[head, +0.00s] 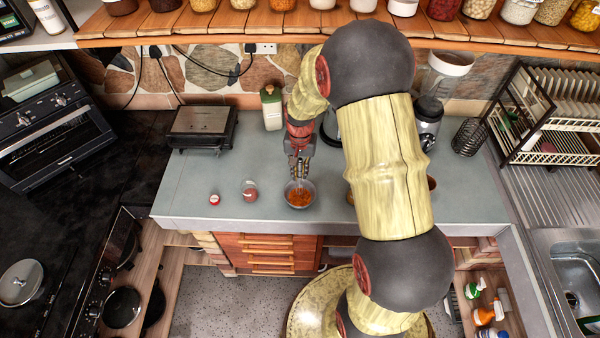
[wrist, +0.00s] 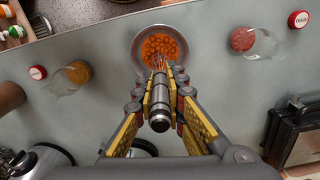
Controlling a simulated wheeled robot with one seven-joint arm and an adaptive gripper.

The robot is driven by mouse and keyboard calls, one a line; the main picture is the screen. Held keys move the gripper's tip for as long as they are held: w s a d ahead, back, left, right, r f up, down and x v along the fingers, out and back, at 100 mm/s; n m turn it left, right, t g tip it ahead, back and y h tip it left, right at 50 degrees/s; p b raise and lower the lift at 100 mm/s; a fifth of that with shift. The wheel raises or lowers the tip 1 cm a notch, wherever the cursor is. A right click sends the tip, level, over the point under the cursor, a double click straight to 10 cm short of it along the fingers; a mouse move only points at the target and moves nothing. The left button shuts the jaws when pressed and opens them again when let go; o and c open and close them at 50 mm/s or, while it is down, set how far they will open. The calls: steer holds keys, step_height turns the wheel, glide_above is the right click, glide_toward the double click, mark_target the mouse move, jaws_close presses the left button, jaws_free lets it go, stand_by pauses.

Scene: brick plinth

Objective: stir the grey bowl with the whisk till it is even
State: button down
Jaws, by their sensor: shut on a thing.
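The grey bowl (head: 300,204) stands on the grey counter near its front edge, with orange contents in it. In the wrist view the bowl (wrist: 137,52) is at the top centre, and the orange contents look like separate round lumps. My gripper (head: 299,165) is above the bowl, shut on the whisk (wrist: 160,105). The whisk's metal handle lies between the fingers, and its wires (wrist: 158,63) point into the bowl over the orange contents. I cannot tell how deep the wires reach.
A grill press (head: 200,128) and a green bottle (head: 271,108) are farther back. My arm hides part of the counter to the right.

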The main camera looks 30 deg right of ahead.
steer(key=shift+r+p, duration=1.7)
steer(key=shift+r, duration=1.35)
